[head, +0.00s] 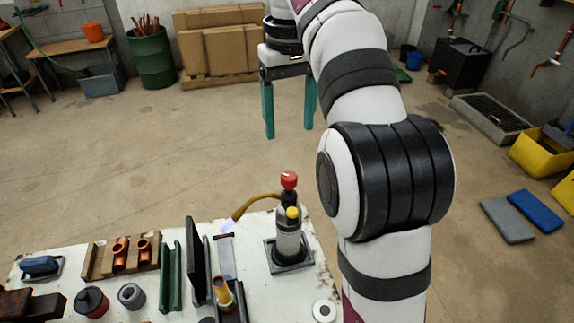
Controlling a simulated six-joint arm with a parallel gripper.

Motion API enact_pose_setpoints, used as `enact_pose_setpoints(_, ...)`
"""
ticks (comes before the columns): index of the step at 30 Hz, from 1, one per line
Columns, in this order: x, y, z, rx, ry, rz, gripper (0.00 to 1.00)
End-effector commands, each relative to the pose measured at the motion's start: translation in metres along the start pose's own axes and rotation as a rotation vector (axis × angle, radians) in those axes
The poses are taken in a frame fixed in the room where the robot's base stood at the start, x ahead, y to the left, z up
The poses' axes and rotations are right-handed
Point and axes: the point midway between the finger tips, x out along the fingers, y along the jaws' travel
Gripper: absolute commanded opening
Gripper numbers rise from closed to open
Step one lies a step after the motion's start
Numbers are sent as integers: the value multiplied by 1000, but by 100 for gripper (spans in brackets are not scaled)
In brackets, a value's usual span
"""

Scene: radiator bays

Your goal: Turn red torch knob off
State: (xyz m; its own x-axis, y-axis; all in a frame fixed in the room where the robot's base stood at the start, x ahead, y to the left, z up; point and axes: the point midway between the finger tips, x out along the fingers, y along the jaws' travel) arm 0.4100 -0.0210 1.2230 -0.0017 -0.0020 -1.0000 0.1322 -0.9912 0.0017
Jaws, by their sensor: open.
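The torch (288,243) stands upright in a dark square holder near the right end of the white worktable (310,260). Its red knob (289,181) is on top and has a small pale mark; I cannot tell its exact setting. A yellow knob (292,213) sits lower on the torch's front. A curved brass nozzle (256,200) reaches left and down, with a faint bluish-white glow at its tip that may be a flame. My arm passes to the right of the torch, apart from it in the picture.
A black upright panel (195,262), a green channel (171,277) and a brass fitting (222,291) stand left of the torch. Copper fittings (120,254) sit on a wooden block farther left. A white disc (324,311) lies near the right edge. Open floor lies behind the table.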

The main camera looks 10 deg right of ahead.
Motion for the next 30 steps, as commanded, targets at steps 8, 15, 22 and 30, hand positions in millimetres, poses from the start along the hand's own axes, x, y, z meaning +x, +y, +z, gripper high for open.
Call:
enact_pose_setpoints(8,80,-1,1,4,-3,-4,70)
enact_pose_setpoints(15,114,-1,0,3,1,-4,70)
enact_pose_setpoints(22,118,-1,0,4,2,-2,70)
enact_pose_setpoints(30,117,-1,0,3,2,-2,36)
